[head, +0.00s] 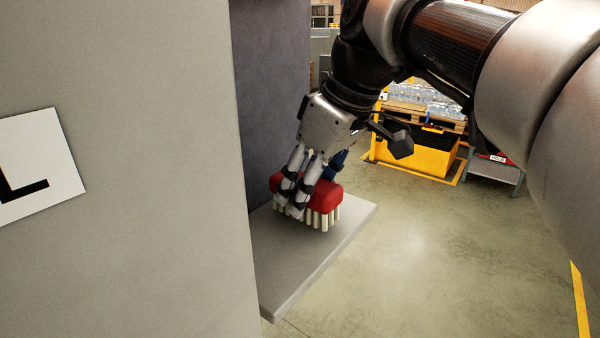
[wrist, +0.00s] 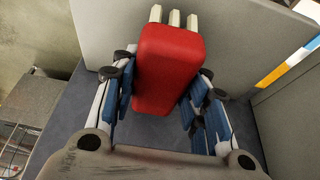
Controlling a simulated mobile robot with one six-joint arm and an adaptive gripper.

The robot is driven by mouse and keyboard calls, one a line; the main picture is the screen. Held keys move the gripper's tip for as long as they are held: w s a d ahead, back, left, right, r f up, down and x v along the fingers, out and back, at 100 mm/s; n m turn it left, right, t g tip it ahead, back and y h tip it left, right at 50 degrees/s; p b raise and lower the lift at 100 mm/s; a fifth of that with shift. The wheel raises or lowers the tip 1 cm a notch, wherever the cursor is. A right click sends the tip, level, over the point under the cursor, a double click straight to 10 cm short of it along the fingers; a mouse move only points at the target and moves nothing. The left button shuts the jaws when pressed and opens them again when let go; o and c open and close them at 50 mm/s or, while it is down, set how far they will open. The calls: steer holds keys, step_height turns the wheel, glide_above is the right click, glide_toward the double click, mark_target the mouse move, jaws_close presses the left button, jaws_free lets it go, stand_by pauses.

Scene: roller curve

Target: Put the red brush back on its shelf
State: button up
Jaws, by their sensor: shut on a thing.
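The red brush (head: 325,197) has a red body and pale bristles that point down. It is over the grey shelf (head: 285,283), with the bristle ends at or just above the board; I cannot tell whether they touch. My gripper (head: 290,203) is shut on the brush from above, its fingers reaching down the body's sides. In the wrist view the red brush (wrist: 168,70) sits between the blue finger pads, and a few bristles show at its far end. The grey shelf board (wrist: 230,30) lies beyond it.
A large grey panel (head: 120,230) with an L sign stands left of the shelf. A dark blue-grey wall (head: 270,90) rises behind the shelf. Open floor (head: 430,260) lies to the right, with a yellow bin (head: 420,157) and a small grey table (head: 495,172) farther back.

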steer(key=shift+f, duration=0.5)
steer(key=shift+f, duration=0.1)
steer(key=o, duration=0.9)
steer(key=shift+o, duration=0.2)
